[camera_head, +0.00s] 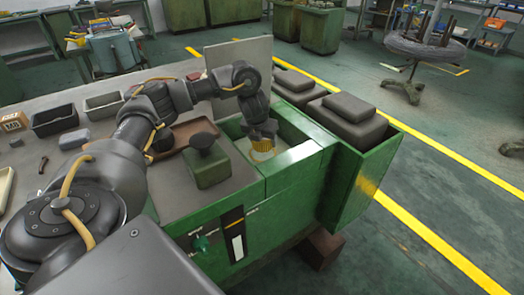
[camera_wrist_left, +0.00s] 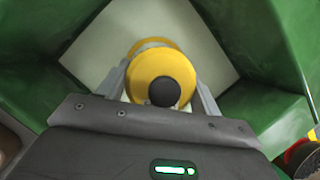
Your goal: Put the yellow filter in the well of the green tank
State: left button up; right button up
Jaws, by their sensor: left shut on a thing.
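The yellow filter (camera_wrist_left: 160,76) is a round yellow piece with a dark knob on its near end. My left gripper (camera_wrist_left: 160,92) is shut on it, one finger on each side. In the head view the filter (camera_head: 262,152) hangs below the left gripper (camera_head: 262,138), inside the opening of the green tank (camera_head: 300,165). The left wrist view shows pale floor and green walls (camera_wrist_left: 265,50) around it. I cannot tell whether the filter touches the bottom. My right gripper does not show.
A green block with a dark knob (camera_head: 207,165) stands left of the opening. A brown tray (camera_head: 180,140) lies behind it. A green bin with grey blocks (camera_head: 365,165) adjoins the tank's right side. Black and grey bins (camera_head: 55,121) stand at the far left. An upright grey panel (camera_head: 238,55) stands behind.

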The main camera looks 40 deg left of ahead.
aim_at(262, 146)
pick_arm(q)
jog(key=shift+w+f, duration=0.1)
jog(key=shift+f, duration=0.05)
notch_tip(262, 146, down, 3)
jog(key=shift+w+a+f+b, duration=0.1)
jog(key=shift+a+b, duration=0.05)
jog(key=shift+b, duration=0.6)
jog(key=shift+o, duration=0.2)
jog(key=shift+f, duration=0.15)
jog(key=shift+c, duration=0.2)
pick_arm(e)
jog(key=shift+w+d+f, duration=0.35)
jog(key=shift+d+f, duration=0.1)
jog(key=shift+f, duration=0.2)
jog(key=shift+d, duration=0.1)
pick_arm(q)
jog(key=o, duration=1.1)
jog(key=shift+o, duration=0.2)
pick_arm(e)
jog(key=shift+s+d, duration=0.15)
